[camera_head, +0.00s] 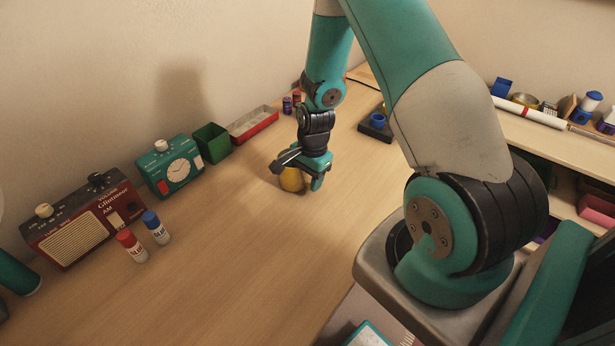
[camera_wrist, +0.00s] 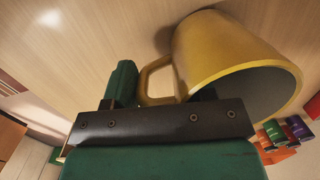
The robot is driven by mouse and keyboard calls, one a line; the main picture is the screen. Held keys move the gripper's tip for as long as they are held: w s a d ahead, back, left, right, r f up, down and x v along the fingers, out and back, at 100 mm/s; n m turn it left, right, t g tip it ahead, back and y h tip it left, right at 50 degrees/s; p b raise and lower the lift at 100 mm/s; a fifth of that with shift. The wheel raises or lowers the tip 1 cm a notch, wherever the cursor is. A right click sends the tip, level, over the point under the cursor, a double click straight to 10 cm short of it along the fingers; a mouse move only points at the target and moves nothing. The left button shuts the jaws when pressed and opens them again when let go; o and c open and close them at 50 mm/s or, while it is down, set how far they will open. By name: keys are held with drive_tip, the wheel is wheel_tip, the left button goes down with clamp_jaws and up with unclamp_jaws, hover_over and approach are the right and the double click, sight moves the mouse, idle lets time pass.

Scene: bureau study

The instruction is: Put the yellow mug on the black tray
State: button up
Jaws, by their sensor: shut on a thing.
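The yellow mug (camera_head: 291,180) is at my gripper (camera_head: 304,172), over the middle of the wooden desk, partly hidden by the fingers in the head view. In the wrist view the mug (camera_wrist: 225,50) fills the upper right, its open mouth facing the lower right and its handle toward the green finger. My gripper (camera_wrist: 160,95) is shut on the mug at its handle side; the second finger is mostly hidden. I cannot tell whether the mug touches the desk. A black tray (camera_head: 368,131) lies farther back, right of the gripper, with a blue cup on it, partly behind my arm.
Two glue bottles (camera_head: 131,245) stand in front of the radio. Shelves (camera_head: 560,140) are at right. The front desk is clear.

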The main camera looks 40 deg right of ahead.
drive_tip(key=shift+f, duration=0.2)
drive_tip(key=o, duration=1.3)
drive_tip(key=shift+r, duration=0.1)
drive_tip(key=shift+r, duration=0.1)
